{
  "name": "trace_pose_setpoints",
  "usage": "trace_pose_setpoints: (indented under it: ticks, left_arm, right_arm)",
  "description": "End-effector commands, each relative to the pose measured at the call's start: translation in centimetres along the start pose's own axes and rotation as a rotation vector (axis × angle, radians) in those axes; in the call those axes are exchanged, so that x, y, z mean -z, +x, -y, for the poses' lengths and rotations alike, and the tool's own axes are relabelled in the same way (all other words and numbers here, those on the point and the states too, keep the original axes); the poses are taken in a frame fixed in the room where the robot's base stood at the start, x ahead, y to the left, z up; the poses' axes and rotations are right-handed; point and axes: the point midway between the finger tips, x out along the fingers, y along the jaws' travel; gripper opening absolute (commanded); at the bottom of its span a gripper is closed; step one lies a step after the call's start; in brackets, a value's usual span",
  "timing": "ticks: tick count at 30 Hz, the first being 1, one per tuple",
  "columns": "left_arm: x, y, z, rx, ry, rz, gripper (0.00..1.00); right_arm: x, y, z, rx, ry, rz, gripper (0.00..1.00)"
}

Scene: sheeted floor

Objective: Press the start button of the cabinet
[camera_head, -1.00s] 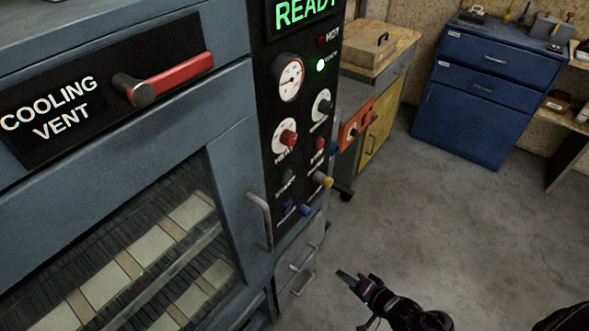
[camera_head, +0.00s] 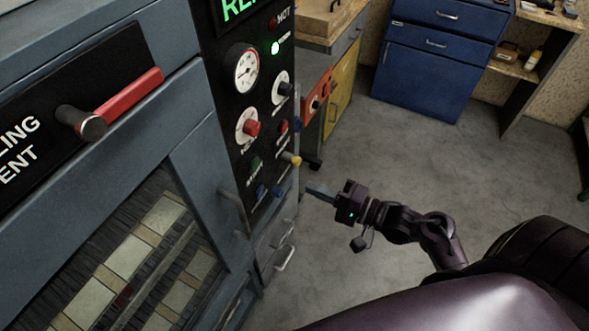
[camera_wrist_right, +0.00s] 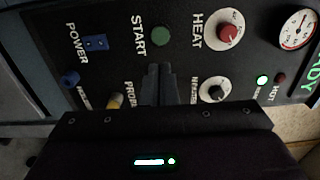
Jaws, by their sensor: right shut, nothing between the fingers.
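The cabinet (camera_head: 190,165) stands on the left with a black control panel (camera_head: 222,100) along its right side. The green start button (camera_head: 256,162) is small in the head view, low on the panel. In the right wrist view the start button (camera_wrist_right: 161,36) is a round green cap beside the word START. My right gripper (camera_head: 311,190) is shut and empty, to the right of the lower panel and pointing left. In the right wrist view its fingertips (camera_wrist_right: 161,69) appear just below the button; contact cannot be seen. My left gripper is not in view.
A blue power switch (camera_wrist_right: 95,42), a red heat knob (camera_wrist_right: 229,33) and a yellow knob (camera_wrist_right: 115,101) surround the button. A blue drawer unit (camera_head: 425,60) stands behind; the floor between is clear.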

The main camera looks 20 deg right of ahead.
Motion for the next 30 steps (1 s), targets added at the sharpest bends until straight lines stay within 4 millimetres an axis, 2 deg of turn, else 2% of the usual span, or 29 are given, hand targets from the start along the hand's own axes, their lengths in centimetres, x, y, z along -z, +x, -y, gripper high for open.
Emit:
trace_pose_setpoints:
  ticks: [12,18,24,30]
  left_arm:
    - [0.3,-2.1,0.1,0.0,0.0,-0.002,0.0]
    - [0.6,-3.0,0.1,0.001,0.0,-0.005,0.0]
    - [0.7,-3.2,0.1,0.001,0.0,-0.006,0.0]
    - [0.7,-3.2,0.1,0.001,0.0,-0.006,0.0]
  right_arm:
    - [0.0,8.5,0.4,0.003,0.001,0.001,0.0]
    - [0.0,11.6,0.2,-0.001,0.001,0.0,0.0]
    - [0.0,12.9,0.1,-0.001,-0.001,-0.001,0.0]
    - [0.0,13.0,0.0,-0.001,-0.001,-0.001,0.0]
